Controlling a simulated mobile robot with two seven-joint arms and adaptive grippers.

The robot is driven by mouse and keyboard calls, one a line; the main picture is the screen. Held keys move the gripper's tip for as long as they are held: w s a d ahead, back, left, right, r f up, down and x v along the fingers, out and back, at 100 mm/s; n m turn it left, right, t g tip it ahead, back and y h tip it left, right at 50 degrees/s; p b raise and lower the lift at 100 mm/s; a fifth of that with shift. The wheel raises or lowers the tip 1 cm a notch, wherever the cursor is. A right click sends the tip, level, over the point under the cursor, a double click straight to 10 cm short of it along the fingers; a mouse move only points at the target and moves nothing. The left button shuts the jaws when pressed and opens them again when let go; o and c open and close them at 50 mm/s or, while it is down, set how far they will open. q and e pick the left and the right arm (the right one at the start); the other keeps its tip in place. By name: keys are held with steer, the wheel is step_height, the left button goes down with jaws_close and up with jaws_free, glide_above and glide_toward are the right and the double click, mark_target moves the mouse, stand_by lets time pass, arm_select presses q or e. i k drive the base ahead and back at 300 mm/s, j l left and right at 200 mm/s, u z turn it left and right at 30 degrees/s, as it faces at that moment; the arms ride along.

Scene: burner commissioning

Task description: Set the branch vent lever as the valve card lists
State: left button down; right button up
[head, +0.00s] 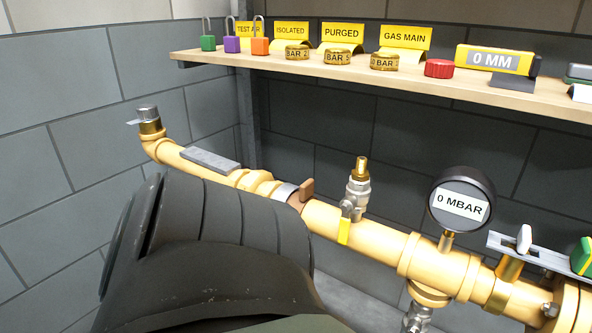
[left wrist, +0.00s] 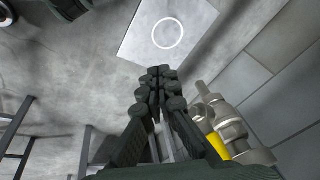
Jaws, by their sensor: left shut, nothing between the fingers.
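The branch vent valve (head: 358,187) stands upright on the yellow pipe, with a brass tip. Its yellow lever (head: 344,231) hangs down from the valve over the front of the pipe, roughly in line with the branch. In the left wrist view the metal valve (left wrist: 229,122) and its yellow lever (left wrist: 217,146) are just right of my left gripper (left wrist: 157,75). That gripper is shut and empty, its fingers beside the valve; I cannot tell whether they touch it. It does not show in the head view. My right gripper is not in view. I see no readable valve card.
The gauge (head: 462,203) on the pipe reads 0 MBAR. The wooden shelf (head: 420,88) above carries yellow signs, brass tags, a red knob and padlocks (head: 260,46). A small white handle (head: 524,238) is at right. My dark arm covers the lower left. Walls close in behind.

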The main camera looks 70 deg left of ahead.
mark_target(347, 205)
steer(key=k+u, duration=0.1)
steer(key=u, duration=1.7)
